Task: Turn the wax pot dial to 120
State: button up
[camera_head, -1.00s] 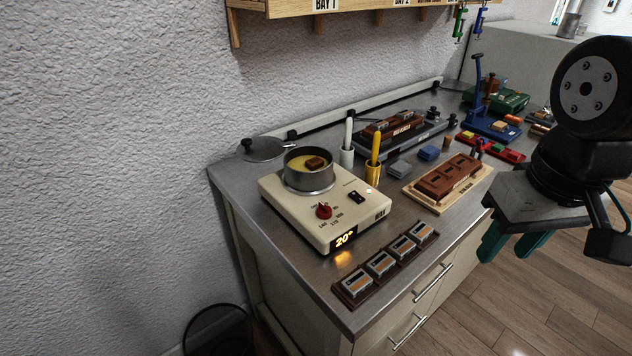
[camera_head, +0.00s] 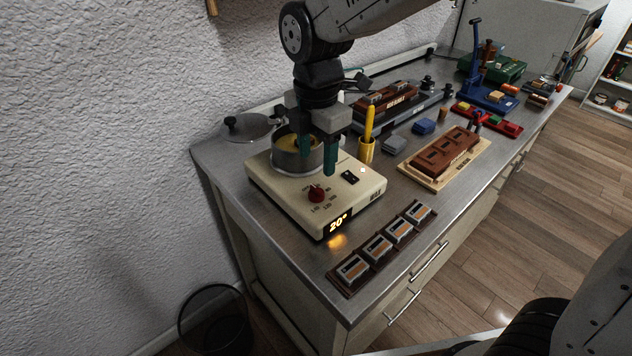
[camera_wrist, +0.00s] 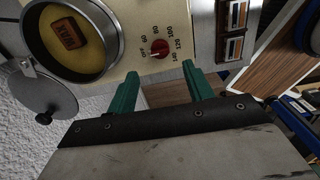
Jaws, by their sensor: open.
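The cream wax pot unit (camera_head: 278,191) stands at the near left of the steel bench. Its red dial (camera_head: 316,195) sits on the top face among printed numbers, and the dial also shows in the wrist view (camera_wrist: 159,47). The lit display (camera_head: 339,223) reads 20°. The round metal pot (camera_head: 287,160) holds yellow wax with a brown block (camera_wrist: 69,33) in it. My gripper (camera_head: 318,168) has green fingers, is open and empty, and hangs over the unit beside the pot, behind the dial in the head view. In the wrist view the dial lies beyond and between the fingertips (camera_wrist: 163,80).
A rack of several small blocks (camera_head: 382,247) lies at the bench's front. A brown mould on a wooden board (camera_head: 447,158) is to the right. A round lid (camera_head: 247,127) lies behind.

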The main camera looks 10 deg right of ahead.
aim_at(317, 188)
notch_tip(317, 188, down, 8)
jog(key=shift+r, duration=0.15)
dwell(0.3)
jog(key=c, duration=1)
